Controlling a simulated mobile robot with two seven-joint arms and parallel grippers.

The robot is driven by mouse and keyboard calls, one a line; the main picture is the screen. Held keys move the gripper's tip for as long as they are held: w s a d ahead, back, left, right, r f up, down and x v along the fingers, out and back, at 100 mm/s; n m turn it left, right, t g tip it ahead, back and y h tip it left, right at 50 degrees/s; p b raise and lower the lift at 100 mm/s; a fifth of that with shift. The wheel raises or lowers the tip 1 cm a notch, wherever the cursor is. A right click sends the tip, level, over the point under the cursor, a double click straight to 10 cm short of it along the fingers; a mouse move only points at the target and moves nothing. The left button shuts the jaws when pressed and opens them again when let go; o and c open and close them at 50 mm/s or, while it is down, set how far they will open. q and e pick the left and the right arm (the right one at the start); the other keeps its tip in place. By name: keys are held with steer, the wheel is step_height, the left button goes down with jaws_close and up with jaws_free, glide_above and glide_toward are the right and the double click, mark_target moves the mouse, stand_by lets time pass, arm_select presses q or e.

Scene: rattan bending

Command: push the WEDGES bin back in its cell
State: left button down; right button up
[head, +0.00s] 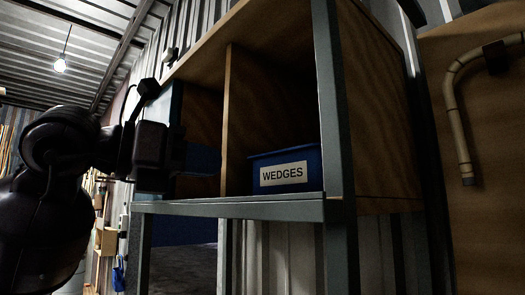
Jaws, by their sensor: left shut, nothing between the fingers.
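The blue WEDGES bin (258,179), with a white label in black letters, stands upright in the right cell of a wooden shelf unit (228,110). Its front face is close to the shelf's front edge; how far it reaches back is hidden. My left gripper (188,158) is shut and empty, in front of the left cell, to the left of the bin and apart from it. The dark gripper blends with the shadow behind it, so its fingertips are hard to make out. My right gripper is not in view.
A grey metal frame borders the unit, with a front rail (240,208) below the cells and a post (332,100) right of the bin. A wooden divider separates the cells. A bent rattan pole (452,100) hangs on a board at the right.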

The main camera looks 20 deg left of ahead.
arm_select(q)
step_height(320, 180, up, 3)
steer(key=s+a+n+t+y, duration=0.1)
steer(key=a+t+y, duration=0.1)
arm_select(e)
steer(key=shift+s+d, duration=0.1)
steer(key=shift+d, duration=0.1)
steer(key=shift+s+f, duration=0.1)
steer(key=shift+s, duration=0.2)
arm_select(q)
steer(key=p, duration=0.2)
glide_toward(271, 153)
steer(key=x, duration=0.7)
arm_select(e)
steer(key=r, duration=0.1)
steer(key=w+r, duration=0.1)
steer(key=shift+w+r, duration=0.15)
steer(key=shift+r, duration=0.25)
arm_select(q)
steer(key=shift+w+d+n+t+y, duration=0.2)
steer(key=shift+w+n+t+y, duration=0.1)
steer(key=shift+n, duration=0.1)
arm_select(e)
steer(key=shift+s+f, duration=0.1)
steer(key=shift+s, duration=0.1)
